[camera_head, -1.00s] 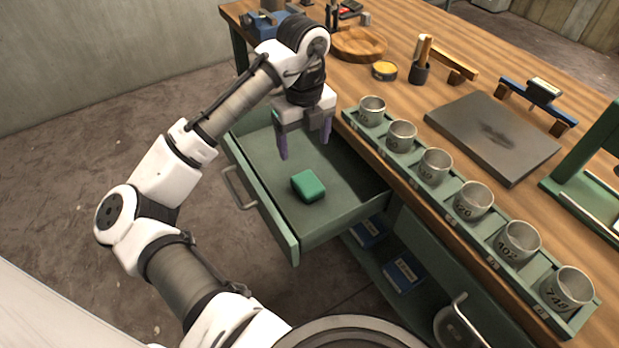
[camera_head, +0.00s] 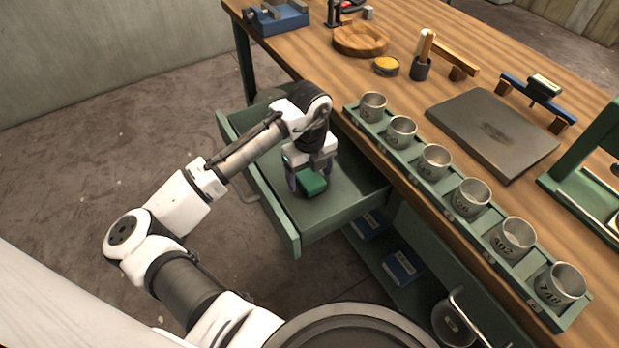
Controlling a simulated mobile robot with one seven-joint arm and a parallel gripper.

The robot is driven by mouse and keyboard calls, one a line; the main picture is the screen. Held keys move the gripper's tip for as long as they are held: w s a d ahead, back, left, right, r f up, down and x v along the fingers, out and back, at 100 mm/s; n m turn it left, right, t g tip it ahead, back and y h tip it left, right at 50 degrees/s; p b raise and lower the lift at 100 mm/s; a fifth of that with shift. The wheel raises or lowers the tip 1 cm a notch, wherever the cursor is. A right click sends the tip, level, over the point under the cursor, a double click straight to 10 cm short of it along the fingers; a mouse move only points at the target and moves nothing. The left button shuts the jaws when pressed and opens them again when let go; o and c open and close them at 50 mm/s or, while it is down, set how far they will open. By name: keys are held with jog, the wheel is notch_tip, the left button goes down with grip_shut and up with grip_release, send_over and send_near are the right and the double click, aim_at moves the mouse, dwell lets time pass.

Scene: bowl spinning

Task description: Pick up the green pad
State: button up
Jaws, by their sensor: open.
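The green pad (camera_head: 313,184) is a small rounded block lying in the open drawer (camera_head: 345,208) of the workbench. My gripper (camera_head: 309,184) is down in the drawer at the pad, pointing downward. Its jaws are open, with one purple finger visible at the pad's left side. The other finger is mostly hidden near the pad's right side. I cannot tell whether the fingers touch the pad. The gripper body covers the pad's far part.
The drawer's walls stand around the gripper. On the wooden bench (camera_head: 400,90), a green rack holds several metal cups (camera_head: 435,162) along the edge near the drawer. A dark plate (camera_head: 490,130) lies behind them. The drawer floor beside the pad is clear.

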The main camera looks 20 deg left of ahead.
aim_at(310, 177)
jog(key=shift+c, duration=0.3)
jog(key=c, duration=1)
jog(key=shift+r, duration=0.2)
notch_tip(310, 177, up, 20)
jog(key=shift+f+b, duration=0.15)
jog(key=shift+b, duration=0.3)
